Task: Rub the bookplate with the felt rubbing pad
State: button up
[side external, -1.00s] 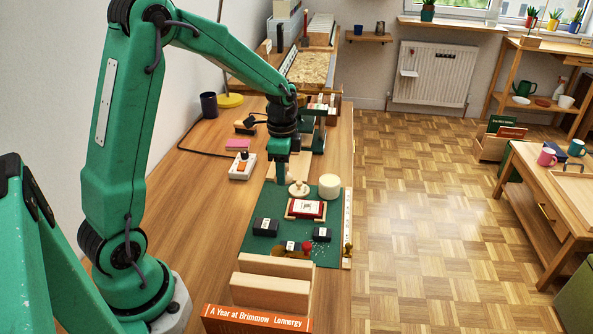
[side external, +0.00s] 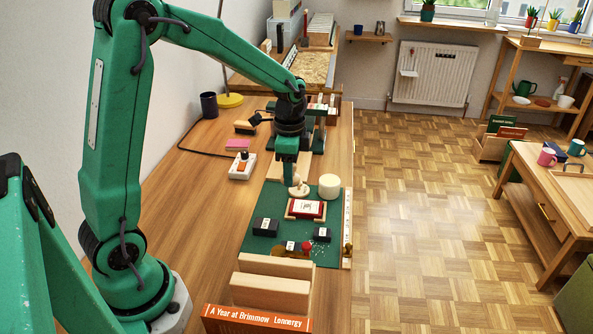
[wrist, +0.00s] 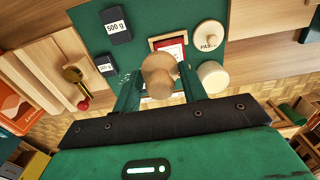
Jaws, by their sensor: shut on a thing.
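My gripper (wrist: 158,88) is shut on the felt rubbing pad (wrist: 159,74), seen as a rounded, pale wooden piece between the fingers. Its felt face is hidden in the wrist view. In the side view my gripper (side external: 291,183) is over the far part of the green mat, just beyond the bookplate (side external: 308,207). The bookplate is a white label on a red book in a wooden holder; it also shows in the wrist view (wrist: 171,50), partly covered by the pad. I cannot tell whether the pad touches anything below.
A cream cylinder (side external: 329,185) stands right of the gripper. A round paste pot (wrist: 208,38) shows in the wrist view. Wooden blocks (side external: 270,288) stand in front.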

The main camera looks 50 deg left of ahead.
jog(key=shift+c, duration=0.5)
send_over(307, 201)
jog(key=shift+f, duration=0.5)
jog(key=shift+f, duration=0.1)
jog(key=shift+f, duration=2.7)
jog(key=shift+s+d+f, duration=0.2)
jog(key=shift+f, duration=0.4)
jog(key=shift+s+d+f, duration=0.2)
jog(key=shift+f, duration=0.4)
jog(key=shift+s+d, duration=1)
jog(key=shift+d, duration=0.15)
jog(key=w+a, duration=0.2)
jog(key=a, duration=0.1)
jog(key=shift+w+a, duration=0.1)
jog(key=shift+w, duration=0.3)
notch_tip(307, 201, up, 8)
